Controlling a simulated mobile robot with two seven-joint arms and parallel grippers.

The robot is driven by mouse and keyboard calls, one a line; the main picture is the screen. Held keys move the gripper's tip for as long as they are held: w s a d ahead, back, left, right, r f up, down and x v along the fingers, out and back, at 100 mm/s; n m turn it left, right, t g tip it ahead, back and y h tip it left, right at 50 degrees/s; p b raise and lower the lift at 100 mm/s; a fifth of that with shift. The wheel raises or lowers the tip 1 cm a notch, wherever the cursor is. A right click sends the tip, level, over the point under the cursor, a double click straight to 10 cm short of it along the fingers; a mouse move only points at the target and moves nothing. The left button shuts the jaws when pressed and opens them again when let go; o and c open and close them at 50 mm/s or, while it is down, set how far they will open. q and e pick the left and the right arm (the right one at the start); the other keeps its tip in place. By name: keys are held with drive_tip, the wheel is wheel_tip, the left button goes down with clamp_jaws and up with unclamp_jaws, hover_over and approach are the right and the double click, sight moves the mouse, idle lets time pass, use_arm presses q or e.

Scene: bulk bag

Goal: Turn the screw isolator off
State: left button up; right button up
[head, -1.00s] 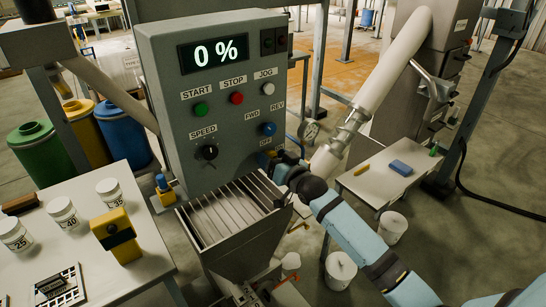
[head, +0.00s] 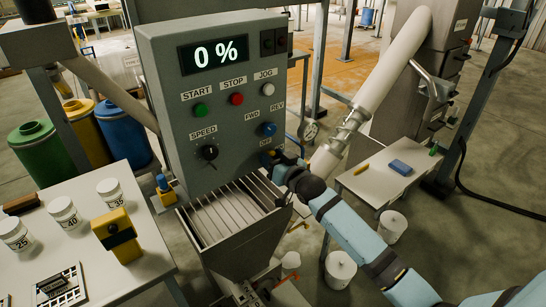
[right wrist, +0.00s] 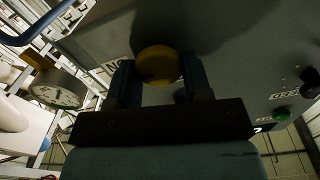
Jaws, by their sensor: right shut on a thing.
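The isolator is a round yellow knob (right wrist: 157,65) on the grey control panel (head: 222,100). In the head view it is mostly hidden by my right gripper (head: 269,158), just below the OFF label. In the right wrist view my right gripper (right wrist: 158,80) has its two blue fingers on either side of the knob, shut on it. An ON label shows upside down beside the left finger there. The knob's exact turn angle cannot be told. My left gripper is not in view.
A blue FWD/REV switch (head: 269,129) sits just above my right gripper, and a black speed knob (head: 210,152) to the left. A grated hopper (head: 235,210) stands below. A white table (head: 80,215) with jars is at left.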

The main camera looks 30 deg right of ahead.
drive_tip(key=n+p, duration=0.1)
drive_tip(key=n, duration=0.4)
drive_tip(key=n+p, duration=0.1)
drive_tip(key=n, duration=0.5)
drive_tip(key=n+p, duration=0.1)
drive_tip(key=n, duration=0.4)
drive_tip(key=shift+a+f, duration=0.15)
drive_tip(key=shift+a, duration=0.15)
drive_tip(key=shift+n, duration=0.4)
drive_tip(key=o, duration=0.9)
